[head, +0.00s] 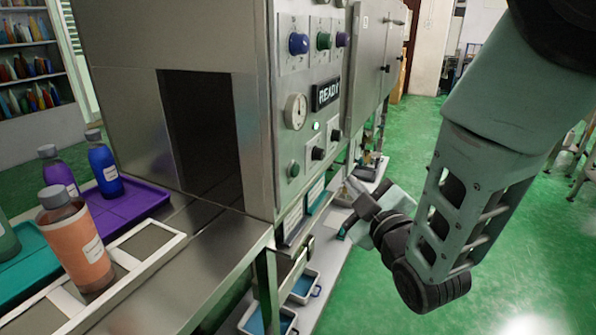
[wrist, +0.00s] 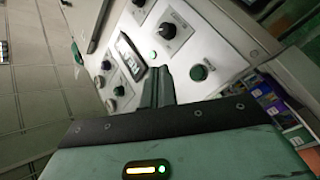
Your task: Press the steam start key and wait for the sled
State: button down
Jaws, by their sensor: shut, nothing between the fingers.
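The machine's control panel (head: 305,150) has a dark display reading READY (head: 327,93) and a lit green lamp (head: 316,126). A round green button (head: 293,169), possibly the steam start key, is low on the panel; its label is unreadable. It also shows in the wrist view (wrist: 199,72), just right of my fingertips. My gripper (head: 350,188) is shut and empty, right of the panel in the head view; contact with the panel cannot be told. A white frame (head: 165,246) outside the dark tunnel opening (head: 205,140) bears an orange bottle (head: 75,240); it may be the sled.
Black knobs (head: 318,153) sit near the button, with a gauge (head: 295,111) and coloured knobs (head: 298,43) above. A purple tray (head: 140,203) and teal tray (head: 22,275) lie at the left, with several bottles nearby. Blue bins (head: 303,287) stand on a lower shelf. Green floor is open at right.

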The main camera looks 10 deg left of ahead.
aim_at(295, 171)
jog(key=w+a, duration=0.2)
jog(key=a, duration=0.5)
jog(key=shift+w+a+p, duration=0.35)
jog(key=shift+a+p, duration=0.05)
jog(key=shift+p, duration=0.05)
jog(key=shift+a, duration=0.15)
dwell(1.6)
jog(key=shift+w+a, duration=0.15)
jog(key=shift+a, duration=0.1)
